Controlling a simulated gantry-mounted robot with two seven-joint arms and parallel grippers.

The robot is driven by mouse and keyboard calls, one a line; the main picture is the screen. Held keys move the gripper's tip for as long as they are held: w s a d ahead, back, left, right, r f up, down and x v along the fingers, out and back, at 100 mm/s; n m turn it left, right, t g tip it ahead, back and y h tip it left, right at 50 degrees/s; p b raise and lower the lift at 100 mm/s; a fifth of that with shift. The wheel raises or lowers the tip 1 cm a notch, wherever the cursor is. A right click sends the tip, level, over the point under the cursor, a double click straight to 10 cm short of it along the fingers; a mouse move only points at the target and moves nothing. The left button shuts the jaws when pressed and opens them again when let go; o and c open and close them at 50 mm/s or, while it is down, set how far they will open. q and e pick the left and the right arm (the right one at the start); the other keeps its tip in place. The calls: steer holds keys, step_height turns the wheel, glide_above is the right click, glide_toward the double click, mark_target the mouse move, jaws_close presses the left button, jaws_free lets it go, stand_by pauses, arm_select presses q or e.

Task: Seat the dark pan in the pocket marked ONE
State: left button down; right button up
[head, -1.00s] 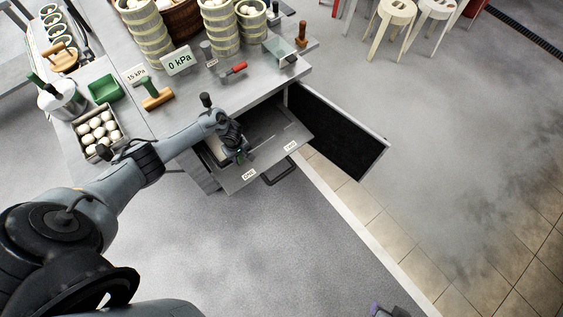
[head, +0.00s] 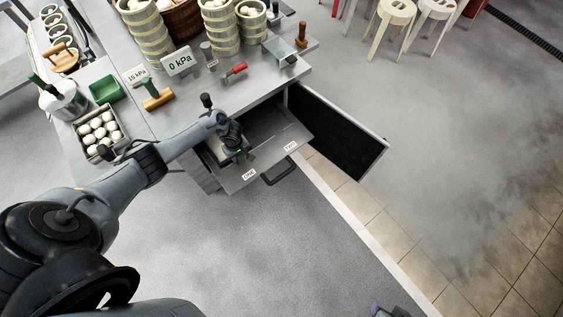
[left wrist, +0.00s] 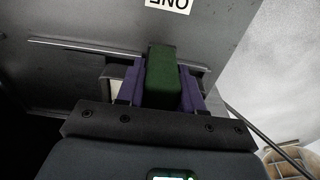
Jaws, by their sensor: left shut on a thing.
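My left gripper (head: 240,156) is low over the pulled-out grey tray (head: 228,182), just behind the ONE label (head: 249,174). In the left wrist view its purple fingers (left wrist: 161,85) are shut on a dark green block-shaped grip (left wrist: 163,75), with the ONE label (left wrist: 170,3) beyond it. A pale piece and a narrow slot show beside the fingers. The pan's body cannot be told apart from the dark tray and is largely hidden by my arm and gripper. A purple tip of my right gripper (head: 379,309) shows at the bottom edge.
The TWO label (head: 290,147) is on the right of the tray front, above a dark handle (head: 279,173). An open dark-lined door (head: 338,132) stands to the right. The counter above holds steamer towers (head: 218,28), a 0 kPa sign (head: 180,61) and a crate of buns (head: 99,133).

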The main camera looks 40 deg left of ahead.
arm_select(q)
steer(key=shift+f+b, duration=0.6)
steer(key=shift+f, duration=0.4)
stand_by(0.8)
steer(key=c, duration=0.6)
jaws_free()
steer(key=shift+c, duration=0.2)
steer(key=shift+r+p, duration=0.3)
steer(key=shift+r, duration=0.2)
steer(key=r+p, duration=0.1)
steer(key=r, duration=0.2)
steer(key=r+p, duration=0.2)
steer(key=r, duration=0.1)
steer(key=r+p, duration=0.1)
steer(key=r, duration=0.2)
steer(key=shift+s+d+r+p, duration=0.1)
steer(key=shift+d+r+p, duration=0.2)
steer(key=shift+r+p, duration=0.1)
